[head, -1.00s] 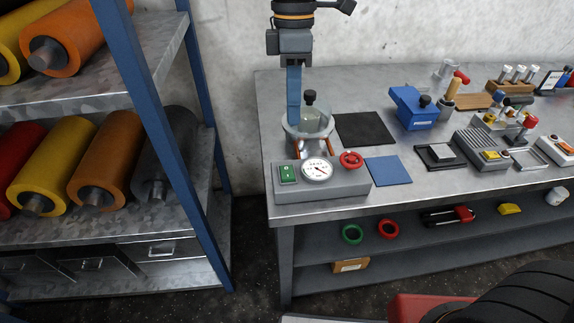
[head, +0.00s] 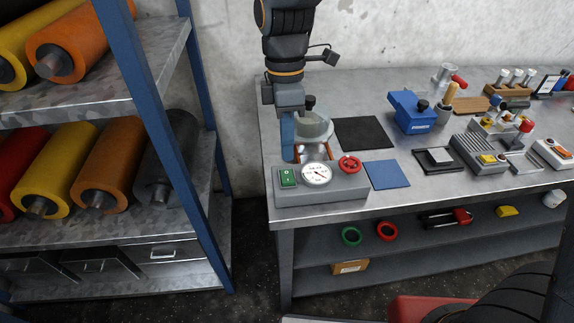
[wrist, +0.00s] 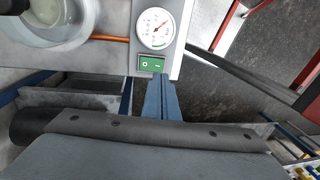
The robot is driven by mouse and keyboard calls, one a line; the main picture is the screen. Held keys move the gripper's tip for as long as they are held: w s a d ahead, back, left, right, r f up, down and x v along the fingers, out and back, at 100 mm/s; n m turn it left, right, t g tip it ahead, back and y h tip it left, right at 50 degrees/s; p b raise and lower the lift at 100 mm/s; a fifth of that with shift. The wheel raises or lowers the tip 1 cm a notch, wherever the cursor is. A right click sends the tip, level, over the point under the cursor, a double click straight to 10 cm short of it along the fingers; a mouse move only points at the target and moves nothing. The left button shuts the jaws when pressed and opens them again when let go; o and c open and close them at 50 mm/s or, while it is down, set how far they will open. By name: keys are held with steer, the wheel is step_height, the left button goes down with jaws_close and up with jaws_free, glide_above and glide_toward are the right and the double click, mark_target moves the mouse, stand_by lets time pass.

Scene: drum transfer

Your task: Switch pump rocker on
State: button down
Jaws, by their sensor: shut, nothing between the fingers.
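The pump rocker is a green switch (head: 288,178) on the left of the grey pump box (head: 335,190), at the bench's front left corner. In the wrist view the rocker (wrist: 151,64) shows white marks; I cannot tell which side is pressed. My gripper (head: 288,158) is shut and empty, its blue fingers pointing down just behind and above the rocker. In the wrist view the fingertips (wrist: 160,76) overlap the rocker's edge; I cannot tell whether they touch it. A round dial gauge (head: 316,174) sits right of the rocker; it also shows in the wrist view (wrist: 155,28).
A glass vessel (head: 316,125) stands close behind the box, beside my gripper. A red valve wheel (head: 349,164) is on the box's right. A blue shelf post (head: 165,150) stands to the left. Blue (head: 387,174) and black mats (head: 362,133) lie flat to the right.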

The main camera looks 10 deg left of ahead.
mark_target(288, 181)
steer(key=shift+s+d+f+p, duration=0.15)
steer(key=shift+f+p, duration=0.1)
steer(key=shift+f, duration=0.8)
steer(key=shift+s+a+f+p, duration=0.15)
steer(key=shift+f+p, duration=0.1)
steer(key=shift+f, duration=0.8)
steer(key=shift+s+d+f+p, duration=0.15)
steer(key=shift+f+p, duration=0.1)
steer(key=shift+f, duration=0.8)
